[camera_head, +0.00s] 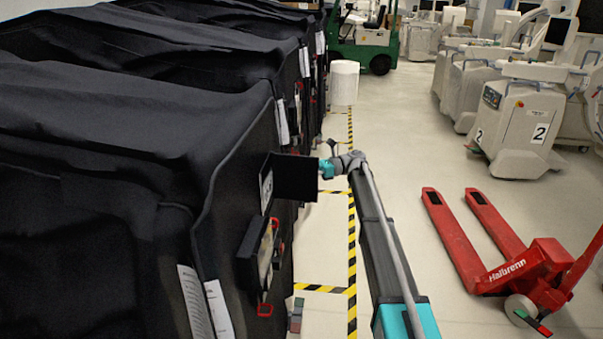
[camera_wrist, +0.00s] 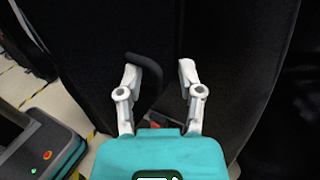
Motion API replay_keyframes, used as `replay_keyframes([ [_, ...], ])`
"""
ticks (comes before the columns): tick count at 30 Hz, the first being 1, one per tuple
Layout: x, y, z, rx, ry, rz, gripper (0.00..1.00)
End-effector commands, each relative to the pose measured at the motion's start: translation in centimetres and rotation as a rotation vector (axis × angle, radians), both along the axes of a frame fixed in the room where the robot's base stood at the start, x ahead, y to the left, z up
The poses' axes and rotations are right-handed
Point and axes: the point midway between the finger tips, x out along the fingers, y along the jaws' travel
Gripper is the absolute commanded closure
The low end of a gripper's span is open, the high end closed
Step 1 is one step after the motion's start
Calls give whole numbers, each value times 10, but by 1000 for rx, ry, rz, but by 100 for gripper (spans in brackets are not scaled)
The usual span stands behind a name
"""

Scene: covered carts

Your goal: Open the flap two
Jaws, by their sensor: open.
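A black square flap (camera_head: 295,177) stands out sideways from the side of the nearest covered cart (camera_head: 225,215). A number on it is not legible. My gripper (camera_head: 326,168) is at the flap's right edge in the head view, and its fingertips are hard to make out there. In the wrist view my gripper (camera_wrist: 160,73) has its two white fingers spread apart. A dark surface fills the view behind the fingers. I cannot tell whether a finger touches the handle.
More black-covered carts (camera_head: 150,30) line the left. A black box-like part with red pieces (camera_head: 265,250) sits below the flap. A red pallet jack (camera_head: 530,265) and grey machines (camera_head: 515,125) stand on the right. The floor between is clear, with striped tape (camera_head: 352,250).

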Motion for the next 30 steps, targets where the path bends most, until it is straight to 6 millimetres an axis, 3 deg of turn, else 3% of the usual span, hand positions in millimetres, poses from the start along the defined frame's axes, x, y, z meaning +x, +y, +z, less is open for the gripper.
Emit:
replay_keyframes([
  [18,29,-57,0,-1,0,-2,52],
  [30,32,-66,0,-1,0,-2,52],
])
